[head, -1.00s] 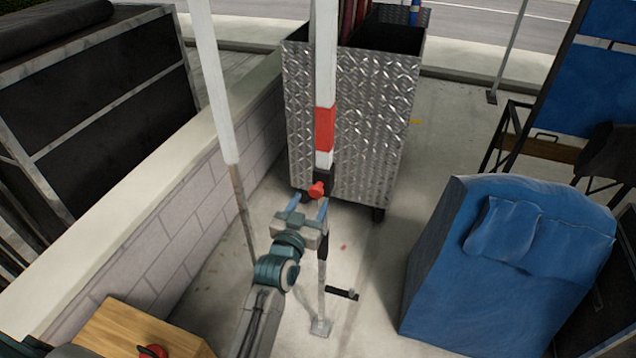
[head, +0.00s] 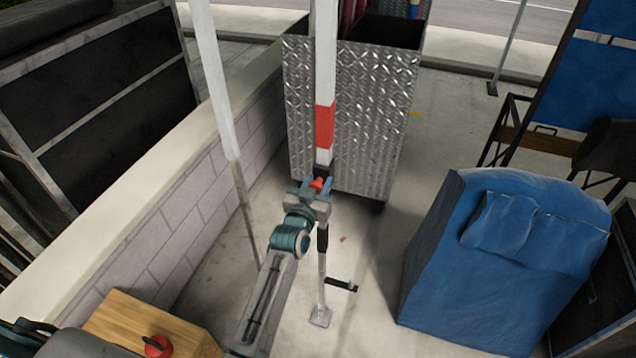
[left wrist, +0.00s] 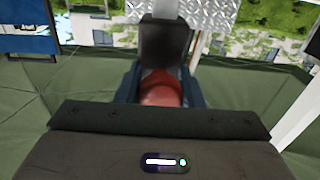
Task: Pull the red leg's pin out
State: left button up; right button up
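The red leg (head: 325,125) is an upright white post with a red band; its lower part is a thin grey tube ending in a small foot plate. The pin's red knob (head: 317,184) sits at the dark collar below the band. My left gripper (head: 317,187) is at the knob, one blue finger on each side, and appears open around it. In the left wrist view the red knob (left wrist: 160,90) lies between the two fingers, in front of a dark block. Any gap between fingers and knob is hard to make out. The pin's shaft is hidden. My right gripper is not in view.
A plain white-and-grey post (head: 222,100) stands left of the leg, near a low block wall (head: 185,200). A diamond-plate metal cart (head: 350,100) is close behind. A crank handle (head: 341,285) sticks out low on the leg. A blue-covered stack (head: 480,280) stands right.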

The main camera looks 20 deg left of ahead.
pick_arm(q)
grip_shut()
jog(key=shift+s+f, duration=0.15)
jog(key=shift+s, duration=0.3)
jog(key=s, duration=0.4)
jog(key=o, duration=0.7)
grip_release()
jog(key=shift+a, duration=0.1)
jog(key=shift+o, duration=1.2)
jog(key=shift+s, duration=0.1)
